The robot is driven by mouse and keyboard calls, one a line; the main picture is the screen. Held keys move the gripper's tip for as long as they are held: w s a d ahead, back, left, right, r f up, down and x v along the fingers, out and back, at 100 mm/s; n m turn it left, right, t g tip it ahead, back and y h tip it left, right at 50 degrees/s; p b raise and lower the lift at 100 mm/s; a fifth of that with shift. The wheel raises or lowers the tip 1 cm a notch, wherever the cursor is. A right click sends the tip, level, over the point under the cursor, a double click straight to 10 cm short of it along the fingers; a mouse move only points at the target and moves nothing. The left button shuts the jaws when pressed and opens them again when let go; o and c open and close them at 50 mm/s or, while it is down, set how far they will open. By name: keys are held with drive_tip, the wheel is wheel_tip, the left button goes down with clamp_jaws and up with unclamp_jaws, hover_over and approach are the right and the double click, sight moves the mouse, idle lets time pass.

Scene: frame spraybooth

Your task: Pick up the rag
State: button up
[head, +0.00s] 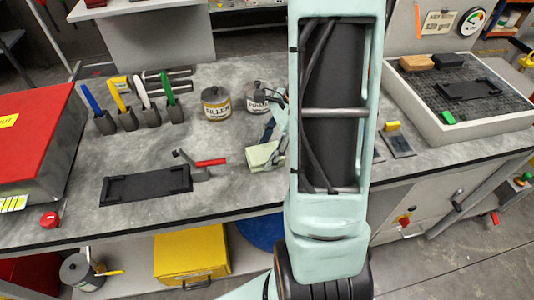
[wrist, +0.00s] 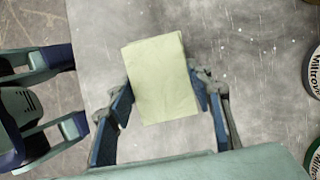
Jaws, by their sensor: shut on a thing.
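The rag (wrist: 160,78) is a pale green folded cloth. In the wrist view it lies between the fingertips of my gripper (wrist: 164,92), which touch its left and right edges. My gripper is shut on it. In the head view the rag (head: 262,155) shows at the middle of the grey workbench (head: 235,190), just left of my arm. There my gripper (head: 279,145) is mostly hidden behind my arm. I cannot tell whether the rag touches the bench top or is a little above it.
A filler can (head: 216,104) and a second can (head: 257,102) stand behind the rag. A red-handled tool (head: 205,163) and a black tray (head: 146,186) lie to the left. A grey-walled tray (head: 470,125) is at right.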

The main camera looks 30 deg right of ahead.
sight(264, 155)
drive_tip(key=r, duration=0.3)
drive_tip(key=shift+s+d+r, duration=0.2)
drive_tip(key=shift+s+r, duration=0.05)
drive_tip(key=shift+s, duration=0.1)
drive_tip(key=s+d+r, duration=0.4)
drive_tip(key=s+r, duration=0.4)
drive_tip(key=s, duration=0.4)
drive_tip(key=shift+s+d+r, duration=0.2)
drive_tip(key=shift+s+r, duration=0.1)
drive_tip(key=shift+r, duration=0.1)
